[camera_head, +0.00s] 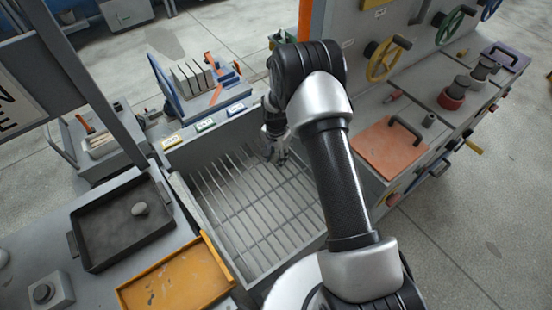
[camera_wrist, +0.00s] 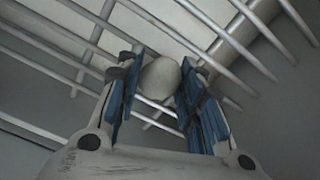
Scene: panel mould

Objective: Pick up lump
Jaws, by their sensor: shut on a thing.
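A pale grey round lump (camera_wrist: 160,77) sits between the two blue-padded fingers of my gripper (camera_wrist: 160,92) in the wrist view. The fingers are shut on it, one on each side. In the head view my gripper (camera_head: 275,150) is low at the far end of the barred grate (camera_head: 222,205); the lump in it cannot be made out there. The grate's bars show behind the lump in the wrist view. Another small grey lump (camera_head: 140,209) lies in the dark tray (camera_head: 120,240) at the left.
The grate's bin has raised walls around it. An orange-yellow tray (camera_head: 175,280) stands at the front left. An orange plate with a black handle (camera_head: 390,147) and coloured handwheels (camera_head: 383,62) are on the right. Labelled blocks (camera_head: 205,124) line the bin's far edge.

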